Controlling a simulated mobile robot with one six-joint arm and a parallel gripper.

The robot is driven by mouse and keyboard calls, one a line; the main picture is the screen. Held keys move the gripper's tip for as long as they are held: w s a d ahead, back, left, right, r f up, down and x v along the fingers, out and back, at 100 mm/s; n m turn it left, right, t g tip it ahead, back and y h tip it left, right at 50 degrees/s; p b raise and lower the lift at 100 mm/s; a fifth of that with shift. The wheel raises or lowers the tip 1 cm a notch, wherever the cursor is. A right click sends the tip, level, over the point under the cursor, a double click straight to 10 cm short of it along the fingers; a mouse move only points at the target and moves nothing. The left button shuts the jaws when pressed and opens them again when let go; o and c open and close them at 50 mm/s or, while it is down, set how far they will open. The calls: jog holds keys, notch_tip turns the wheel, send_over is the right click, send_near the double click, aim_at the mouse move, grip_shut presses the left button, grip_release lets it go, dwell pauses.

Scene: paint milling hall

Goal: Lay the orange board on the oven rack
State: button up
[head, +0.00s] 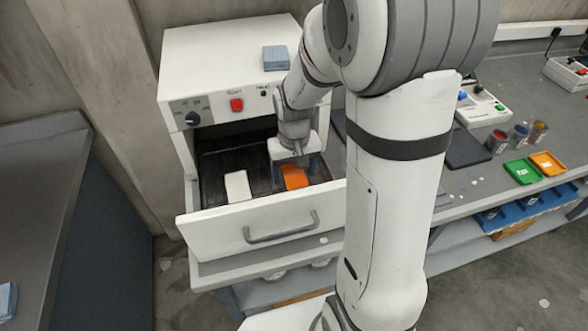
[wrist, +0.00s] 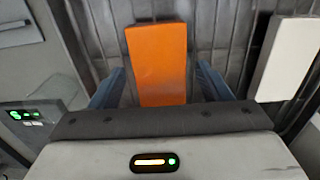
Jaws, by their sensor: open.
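The orange board (head: 295,176) lies on the dark rack inside the pulled-out oven drawer, right of a white board (head: 238,187). In the wrist view the orange board (wrist: 158,62) lies flat on the ribbed dark rack (wrist: 218,38). My gripper (wrist: 160,88) is open, with a blue finger on each side of the board's near end and a gap to each. In the head view my gripper (head: 297,160) is over the drawer, above the orange board. Whether the board's underside rests fully on the rack is hidden.
The white oven (head: 215,65) has its drawer front (head: 262,222) pulled out toward me. The white board (wrist: 288,58) lies at the right in the wrist view. A blue-grey block (head: 276,58) sits on the oven. The bench at right holds green (head: 522,171) and orange (head: 547,163) trays and several jars.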

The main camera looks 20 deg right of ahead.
aim_at(294, 175)
notch_tip(294, 175, up, 12)
jog(key=shift+r, duration=0.2)
dwell(0.6)
